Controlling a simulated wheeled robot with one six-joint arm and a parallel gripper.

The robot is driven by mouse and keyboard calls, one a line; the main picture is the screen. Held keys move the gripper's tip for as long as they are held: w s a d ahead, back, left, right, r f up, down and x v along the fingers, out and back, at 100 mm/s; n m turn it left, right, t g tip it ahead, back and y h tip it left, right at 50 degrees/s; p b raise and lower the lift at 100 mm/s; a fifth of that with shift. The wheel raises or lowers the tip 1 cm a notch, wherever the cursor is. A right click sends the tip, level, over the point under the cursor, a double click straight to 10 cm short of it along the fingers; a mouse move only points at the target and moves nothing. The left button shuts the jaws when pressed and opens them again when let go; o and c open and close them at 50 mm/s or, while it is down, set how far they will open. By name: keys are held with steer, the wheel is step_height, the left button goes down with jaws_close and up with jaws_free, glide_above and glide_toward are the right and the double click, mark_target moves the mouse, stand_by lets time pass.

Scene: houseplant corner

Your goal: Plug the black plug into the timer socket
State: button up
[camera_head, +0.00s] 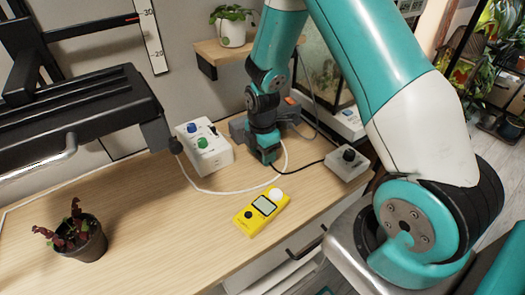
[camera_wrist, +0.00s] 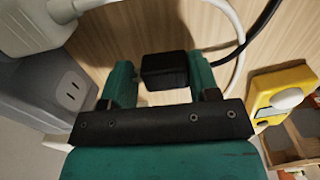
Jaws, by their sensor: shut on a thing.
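The black plug (camera_wrist: 165,71) sits between the teal fingers of my gripper (camera_wrist: 163,82) in the wrist view, and the gripper is shut on it. Its black cord runs off to the upper right. A grey box with a slotted outlet face (camera_wrist: 72,88), apparently the timer socket, is just left of the fingers; the plug is apart from it. In the head view my gripper (camera_head: 268,155) is low over the table, beside the grey box (camera_head: 238,128). The plug is hidden there by the gripper.
A white box with blue and green knobs (camera_head: 204,149) stands to the left. A white cable (camera_head: 215,191) loops across the table near my gripper. A potted plant (camera_head: 80,241) is front left.

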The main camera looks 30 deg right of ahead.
steer(key=o, duration=0.9)
steer(key=shift+f, duration=0.1)
steer(key=shift+f, duration=0.1)
